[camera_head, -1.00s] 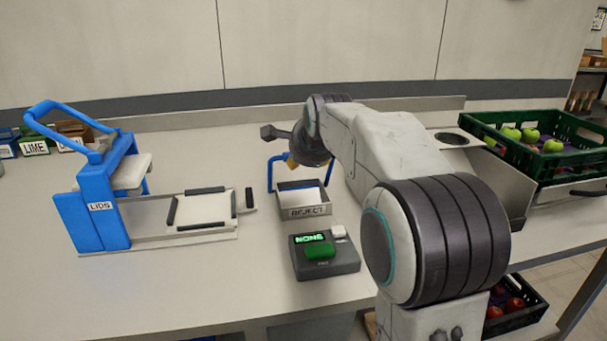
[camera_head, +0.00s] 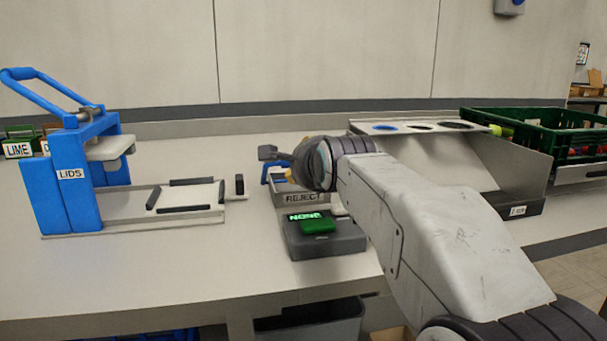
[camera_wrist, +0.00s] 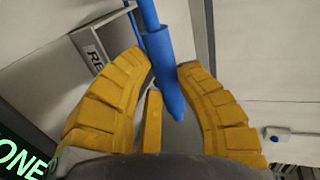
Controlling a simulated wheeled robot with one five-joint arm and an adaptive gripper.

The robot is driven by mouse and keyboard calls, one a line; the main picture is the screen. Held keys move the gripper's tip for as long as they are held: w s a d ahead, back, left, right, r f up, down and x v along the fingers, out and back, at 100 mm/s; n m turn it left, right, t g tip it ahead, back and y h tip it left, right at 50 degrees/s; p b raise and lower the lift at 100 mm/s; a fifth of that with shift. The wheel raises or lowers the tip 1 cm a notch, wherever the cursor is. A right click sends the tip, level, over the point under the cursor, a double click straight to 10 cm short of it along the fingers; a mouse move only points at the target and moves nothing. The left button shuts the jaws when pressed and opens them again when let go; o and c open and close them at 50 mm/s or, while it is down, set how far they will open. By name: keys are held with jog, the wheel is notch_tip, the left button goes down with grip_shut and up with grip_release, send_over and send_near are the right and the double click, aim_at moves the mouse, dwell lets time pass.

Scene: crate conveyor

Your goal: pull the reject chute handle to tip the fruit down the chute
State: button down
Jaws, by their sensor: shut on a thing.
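The reject chute handle (camera_wrist: 158,50) is a blue bar. In the wrist view it runs between the two yellow fingers of my gripper (camera_wrist: 163,64), which are shut on it. In the head view a bit of the blue handle (camera_head: 271,172) shows left of my wrist; the rest and most of my gripper (camera_head: 288,176) are hidden. The grey reject box (camera_head: 301,197), labelled REJECT, stands under and beside my wrist. Its label side also shows in the wrist view (camera_wrist: 92,54). I see no fruit in it, but its inside is mostly hidden.
A dark console (camera_head: 325,241) with a green "NONE" display stands in front of the reject box. A blue lid press (camera_head: 85,185) stands at the left. A metal sorting stand (camera_head: 510,165) and a green crate (camera_head: 555,128) are at the right. The front left counter is clear.

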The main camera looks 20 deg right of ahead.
jog(key=shift+s+a+f+b, duration=0.1)
jog(key=shift+s+f+b, duration=0.15)
jog(key=shift+f+b, duration=0.35)
jog(key=shift+s+f+b, duration=0.25)
jog(key=shift+f+b, duration=0.1)
jog(key=shift+f, duration=0.45)
jog(key=c, duration=1.4)
grip_release()
jog(key=shift+o, duration=1)
jog(key=shift+w+f, duration=0.1)
jog(key=o, duration=0.4)
jog(key=shift+r, duration=0.3)
